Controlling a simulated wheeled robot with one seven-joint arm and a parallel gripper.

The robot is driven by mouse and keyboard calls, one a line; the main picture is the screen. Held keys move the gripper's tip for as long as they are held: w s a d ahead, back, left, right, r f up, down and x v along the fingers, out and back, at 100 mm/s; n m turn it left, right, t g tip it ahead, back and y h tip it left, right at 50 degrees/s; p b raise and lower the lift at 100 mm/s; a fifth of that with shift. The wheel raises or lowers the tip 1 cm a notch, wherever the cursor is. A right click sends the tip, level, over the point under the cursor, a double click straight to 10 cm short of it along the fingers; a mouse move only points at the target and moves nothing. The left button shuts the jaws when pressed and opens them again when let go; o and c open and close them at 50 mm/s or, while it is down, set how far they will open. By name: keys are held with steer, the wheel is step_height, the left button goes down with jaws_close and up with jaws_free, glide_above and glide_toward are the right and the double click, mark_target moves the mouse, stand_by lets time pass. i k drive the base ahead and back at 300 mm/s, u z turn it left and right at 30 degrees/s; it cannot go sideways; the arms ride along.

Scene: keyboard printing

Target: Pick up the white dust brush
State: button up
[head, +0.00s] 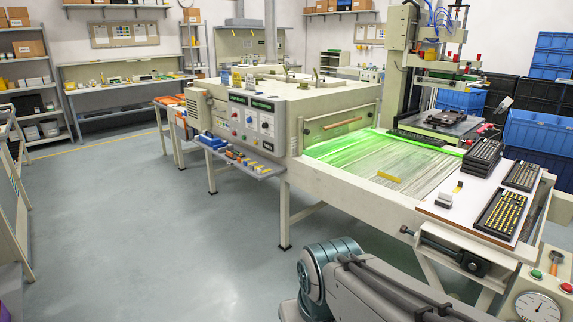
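A small white block-like object (445,198) sits on the white board at the right end of the conveyor machine. It may be the white dust brush, but it is too small to tell for sure. A thin yellow and dark piece (458,187) is just beyond it. Part of my arm shows at the bottom of the head view, below and in front of the board. My gripper is not in view.
The white board (466,214) also carries black keyboards (500,212), with a stack (482,158) behind. A yellow strip (388,176) lies on the conveyor belt (400,166). A lever (420,238) juts from the machine's front. The grey floor at left is open.

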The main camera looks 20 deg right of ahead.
mark_target(444, 199)
steer(key=z, duration=0.15)
steer(key=i, duration=1.7)
steer(key=z, duration=0.95)
steer(key=i, duration=0.9)
steer(key=z, duration=1.7)
steer(key=i, duration=0.8)
steer(key=z, duration=0.45)
